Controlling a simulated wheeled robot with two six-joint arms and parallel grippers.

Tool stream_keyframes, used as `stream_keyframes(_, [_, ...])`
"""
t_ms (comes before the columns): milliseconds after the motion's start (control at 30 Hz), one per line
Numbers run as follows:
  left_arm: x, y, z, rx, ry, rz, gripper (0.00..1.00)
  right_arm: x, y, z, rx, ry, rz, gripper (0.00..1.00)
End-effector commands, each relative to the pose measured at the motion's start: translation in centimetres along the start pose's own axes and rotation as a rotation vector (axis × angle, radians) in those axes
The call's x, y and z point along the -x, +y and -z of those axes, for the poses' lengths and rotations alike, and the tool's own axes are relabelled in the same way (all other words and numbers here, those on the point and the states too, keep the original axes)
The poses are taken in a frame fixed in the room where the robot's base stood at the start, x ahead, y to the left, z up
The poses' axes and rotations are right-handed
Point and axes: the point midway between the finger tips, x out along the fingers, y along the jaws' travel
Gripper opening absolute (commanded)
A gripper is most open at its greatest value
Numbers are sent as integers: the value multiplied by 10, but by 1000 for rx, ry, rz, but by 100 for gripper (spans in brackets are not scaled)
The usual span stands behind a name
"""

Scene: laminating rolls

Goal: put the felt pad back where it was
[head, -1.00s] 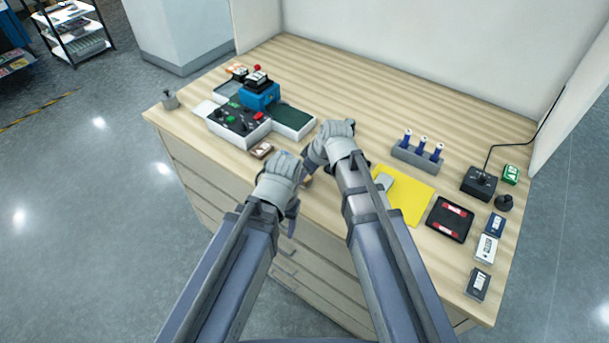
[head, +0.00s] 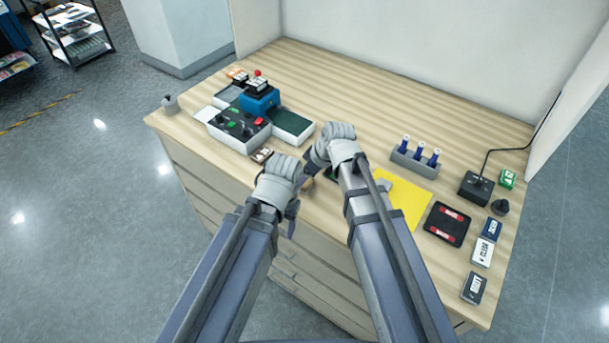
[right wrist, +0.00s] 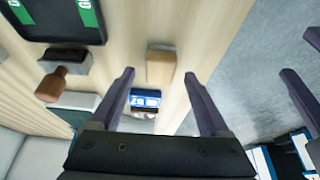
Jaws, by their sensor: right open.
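A small tan block with a grey edge (right wrist: 161,66), which may be the felt pad, lies on the wood top near the front edge. In the head view only a tan patch (head: 308,183) shows between my arms. My right gripper (right wrist: 160,76) is open over the table, its fingers pointing toward the block, with nothing clearly held. A grey block with a brown knob (right wrist: 54,82) lies to the picture's left of the tan block. My left gripper (head: 284,203) is low at the front edge; its dark fingers show apart at the right of the right wrist view.
A black tray with green strips (right wrist: 55,25) lies beside the tan block. A yellow sheet (head: 408,203), a black tray with red strips (head: 447,224) and a grey bottle rack (head: 414,163) stand to the right. The control box (head: 237,130) stands left. The back of the table is clear.

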Motion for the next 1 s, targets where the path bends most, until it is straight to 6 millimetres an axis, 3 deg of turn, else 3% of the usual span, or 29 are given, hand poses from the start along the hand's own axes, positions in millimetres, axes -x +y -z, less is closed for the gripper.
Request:
stream_keyframes(33, [14,-1,-1,0,0,0,61,14,-1,2,-1,0,0,79])
stream_keyframes(500, [82,-8,-5,-2,0,0,61,89,-1,2,-1,1,0,79])
stream_keyframes(833, [91,-9,-5,-3,0,0,61,100,-2,-1,-5,-5,1,79])
stream_keyframes(1000, [91,-9,-5,-2,0,0,61,99,-38,-25,-145,-138,4,79])
